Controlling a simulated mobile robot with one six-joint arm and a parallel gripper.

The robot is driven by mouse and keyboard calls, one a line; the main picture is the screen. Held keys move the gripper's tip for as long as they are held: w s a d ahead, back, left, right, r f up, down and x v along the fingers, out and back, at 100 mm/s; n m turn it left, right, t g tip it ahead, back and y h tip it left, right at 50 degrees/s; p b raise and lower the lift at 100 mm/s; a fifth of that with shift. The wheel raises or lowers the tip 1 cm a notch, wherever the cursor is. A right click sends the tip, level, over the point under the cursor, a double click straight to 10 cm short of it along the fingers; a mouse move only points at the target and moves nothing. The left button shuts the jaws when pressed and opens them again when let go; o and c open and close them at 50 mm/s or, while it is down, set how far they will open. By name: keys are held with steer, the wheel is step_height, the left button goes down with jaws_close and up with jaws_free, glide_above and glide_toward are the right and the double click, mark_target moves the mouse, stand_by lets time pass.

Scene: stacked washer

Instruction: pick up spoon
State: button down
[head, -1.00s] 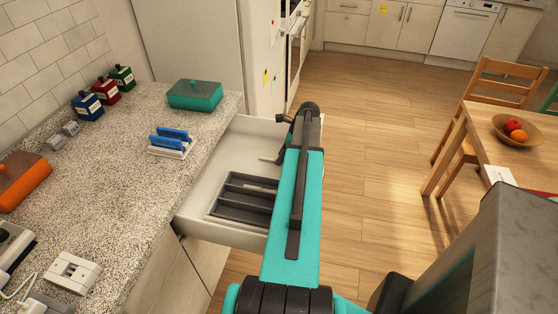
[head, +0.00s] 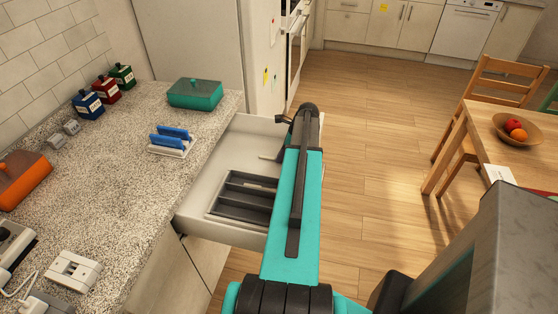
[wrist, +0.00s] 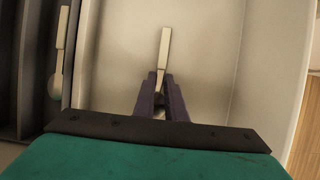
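A spoon (wrist: 164,48) with a pale, flat handle is in the open drawer. In the wrist view its handle points up the picture, and its lower end is partly hidden between the fingers. My gripper (wrist: 161,82) is down in the drawer, its two dark fingers close together on either side of the spoon's narrow part. It looks shut on it, still at the drawer floor as far as I can tell. In the head view my arm hides the gripper, and only a thin bit of the spoon (head: 269,157) shows beside it.
The open drawer (head: 220,160) has a dark cutlery tray (head: 243,197) in its near part. Another pale-handled utensil (wrist: 58,70) lies in the tray. Drawer walls stand close around my gripper. The counter (head: 110,185) is at left; open floor lies right.

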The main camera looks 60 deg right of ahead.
stand_by(0.3)
step_height(320, 180, up, 10)
steer(key=b, duration=0.1)
steer(key=shift+b, duration=0.4)
stand_by(0.8)
